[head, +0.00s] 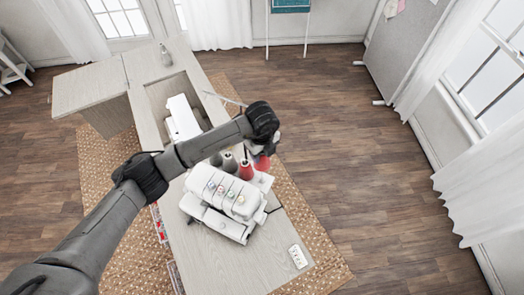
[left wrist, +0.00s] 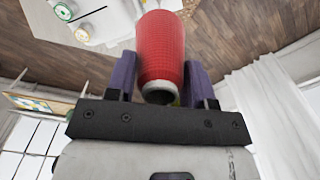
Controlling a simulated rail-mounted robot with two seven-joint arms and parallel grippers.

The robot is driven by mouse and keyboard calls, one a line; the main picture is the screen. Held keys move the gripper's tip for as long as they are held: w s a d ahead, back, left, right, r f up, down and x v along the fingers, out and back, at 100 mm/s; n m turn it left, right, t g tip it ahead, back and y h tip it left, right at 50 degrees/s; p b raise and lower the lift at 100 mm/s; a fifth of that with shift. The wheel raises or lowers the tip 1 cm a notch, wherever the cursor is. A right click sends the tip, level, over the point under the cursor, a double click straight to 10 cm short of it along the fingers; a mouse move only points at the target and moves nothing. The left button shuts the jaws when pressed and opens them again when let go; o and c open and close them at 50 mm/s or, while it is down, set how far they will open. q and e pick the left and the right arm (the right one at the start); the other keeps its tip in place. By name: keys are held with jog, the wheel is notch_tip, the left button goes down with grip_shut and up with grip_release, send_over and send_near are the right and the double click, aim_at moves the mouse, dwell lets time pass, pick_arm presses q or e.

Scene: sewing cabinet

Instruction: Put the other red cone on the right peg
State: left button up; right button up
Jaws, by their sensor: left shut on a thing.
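My left gripper (head: 263,152) is shut on a red thread cone (head: 262,164), which shows large between the purple finger pads in the left wrist view (left wrist: 161,48). In the head view this cone is at the right end of the row of cones behind the white overlock machine (head: 224,200). Another red cone (head: 246,172) stands just to its left, with grey and dark cones (head: 230,164) further left. The arm and gripper partly cover the held cone. The right peg is hidden, so I cannot tell whether the held cone touches it. My right gripper is not in view.
The machine stands on a pale wooden cabinet top (head: 215,255). A white sewing machine (head: 183,118) sits in the cabinet's recess behind my forearm. A power strip (head: 298,257) lies near the front right corner. Open floor (head: 370,180) lies to the right.

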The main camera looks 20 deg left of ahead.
pick_arm(q)
jog(key=shift+f, duration=0.3)
dwell(0.6)
jog(key=shift+f, duration=0.2)
jog(key=shift+f+b, duration=0.6)
jog(key=shift+b, duration=0.05)
jog(key=shift+f+b, duration=1.35)
jog(key=shift+f, duration=0.6)
jog(key=shift+f+b, duration=1.1)
jog(key=shift+f, duration=0.6)
jog(key=shift+f, duration=0.5)
